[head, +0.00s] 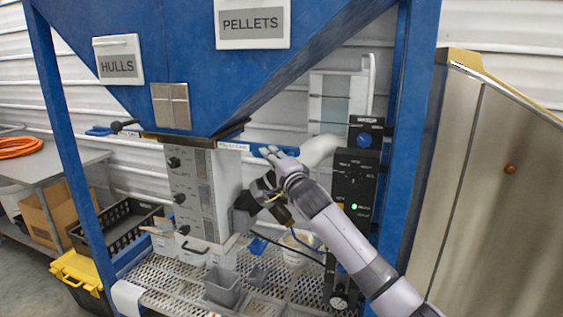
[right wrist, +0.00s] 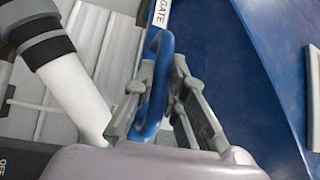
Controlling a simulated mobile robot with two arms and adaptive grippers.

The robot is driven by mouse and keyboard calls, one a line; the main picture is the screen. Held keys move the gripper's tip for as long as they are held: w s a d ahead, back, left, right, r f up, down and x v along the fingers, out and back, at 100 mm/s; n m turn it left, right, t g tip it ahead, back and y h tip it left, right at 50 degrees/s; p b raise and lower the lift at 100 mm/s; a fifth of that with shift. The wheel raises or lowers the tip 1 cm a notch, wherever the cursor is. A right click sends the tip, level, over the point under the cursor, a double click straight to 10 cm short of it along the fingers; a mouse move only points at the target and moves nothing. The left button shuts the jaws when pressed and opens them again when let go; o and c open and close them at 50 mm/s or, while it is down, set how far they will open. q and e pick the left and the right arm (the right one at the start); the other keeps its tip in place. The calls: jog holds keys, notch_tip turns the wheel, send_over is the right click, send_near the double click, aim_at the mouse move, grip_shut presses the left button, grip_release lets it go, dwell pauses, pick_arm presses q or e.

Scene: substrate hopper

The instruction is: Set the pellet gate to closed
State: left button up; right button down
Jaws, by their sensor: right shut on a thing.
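The pellet gate's white labelled strip (head: 233,147) sticks out to the right under the blue hopper and ends in a blue loop handle (head: 262,151). My right gripper (head: 273,155) is at this handle, reaching in from the lower right. In the right wrist view, the blue handle (right wrist: 154,85) runs between the two fingers, and my right gripper (right wrist: 165,105) is shut on it. The white strip (right wrist: 162,12) there reads "GATE". The gate plate inside the hopper outlet is hidden. My left gripper is not in view.
A grey panelled box (head: 205,190) stands below the outlet. A second blue handle (head: 100,131) is at left. A black control box (head: 355,180) with a green light is right of the handle. A pale pipe (right wrist: 85,100) runs close beside the gripper. A blue post (head: 408,150) stands at right.

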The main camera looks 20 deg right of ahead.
jog(key=c, duration=2)
grip_release()
jog(key=shift+a, duration=0.1)
jog(key=shift+c, duration=0.2)
jog(key=o, duration=0.4)
jog(key=shift+w+a, duration=0.15)
jog(key=shift+w, duration=0.05)
jog(key=shift+o, duration=0.2)
jog(key=shift+s, duration=0.1)
jog(key=shift+s+f, duration=0.15)
jog(key=shift+s, duration=0.25)
jog(key=v, duration=1.1)
jog(key=shift+d, duration=0.25)
